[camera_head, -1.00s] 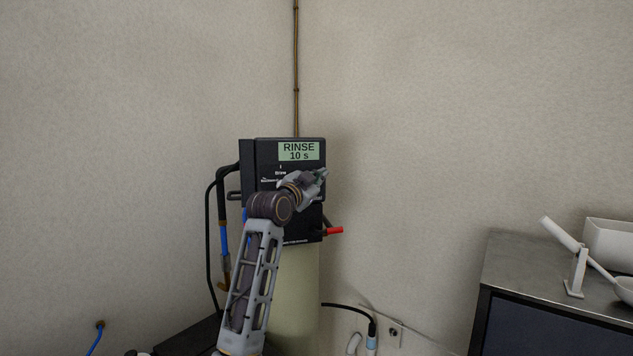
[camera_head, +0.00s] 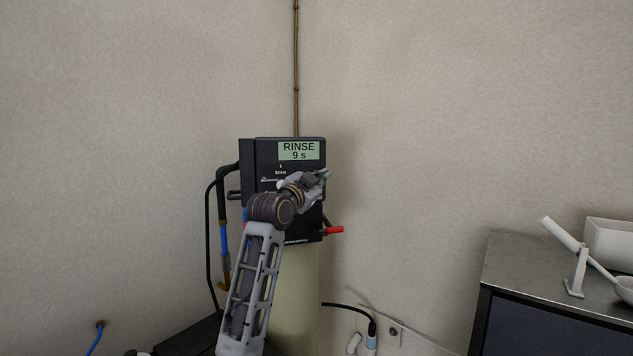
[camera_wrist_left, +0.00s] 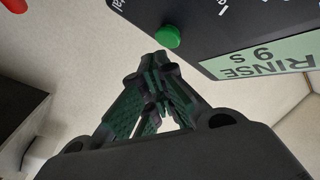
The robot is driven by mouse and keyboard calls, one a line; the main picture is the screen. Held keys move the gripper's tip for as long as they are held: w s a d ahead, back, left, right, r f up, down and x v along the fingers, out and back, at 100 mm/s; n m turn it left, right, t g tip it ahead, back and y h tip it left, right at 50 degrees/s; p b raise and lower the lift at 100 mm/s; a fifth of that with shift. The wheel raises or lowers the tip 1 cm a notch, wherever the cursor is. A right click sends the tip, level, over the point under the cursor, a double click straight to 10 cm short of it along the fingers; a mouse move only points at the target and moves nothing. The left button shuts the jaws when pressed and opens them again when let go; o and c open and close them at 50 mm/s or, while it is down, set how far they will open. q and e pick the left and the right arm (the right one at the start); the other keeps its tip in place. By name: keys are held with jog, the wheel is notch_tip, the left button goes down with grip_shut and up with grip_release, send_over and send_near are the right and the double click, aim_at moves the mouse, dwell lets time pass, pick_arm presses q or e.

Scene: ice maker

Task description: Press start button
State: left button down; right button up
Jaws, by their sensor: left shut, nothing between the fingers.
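The black control unit (camera_head: 262,160) is in the middle of the head view, with a lit display (camera_head: 299,151) reading "RINSE 9 s". The display also shows in the left wrist view (camera_wrist_left: 262,62). A round green button (camera_wrist_left: 168,36) stands out from the panel in the left wrist view; in the head view my gripper and arm cover that part of the panel. My left gripper (camera_head: 322,175) is shut and empty in front of the panel's right side. In the left wrist view its fingertips (camera_wrist_left: 162,62) appear just below the green button; I cannot tell whether they touch it. My right gripper is not in view.
A red handle (camera_head: 334,230) sticks out at the unit's lower right. Black hoses (camera_head: 212,210) run along its left side. A dark cabinet (camera_head: 545,320) at the right carries a white scoop (camera_head: 560,234) and a white bin (camera_head: 610,243). Bare wall lies right of the unit.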

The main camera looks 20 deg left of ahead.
pick_arm(q)
jog(key=shift+s, duration=0.1)
jog(key=shift+s+d, duration=0.75)
jog(key=shift+s, duration=0.25)
jog(key=shift+s+d, duration=0.7)
jog(key=shift+s, duration=0.3)
jog(key=shift+f, duration=0.1)
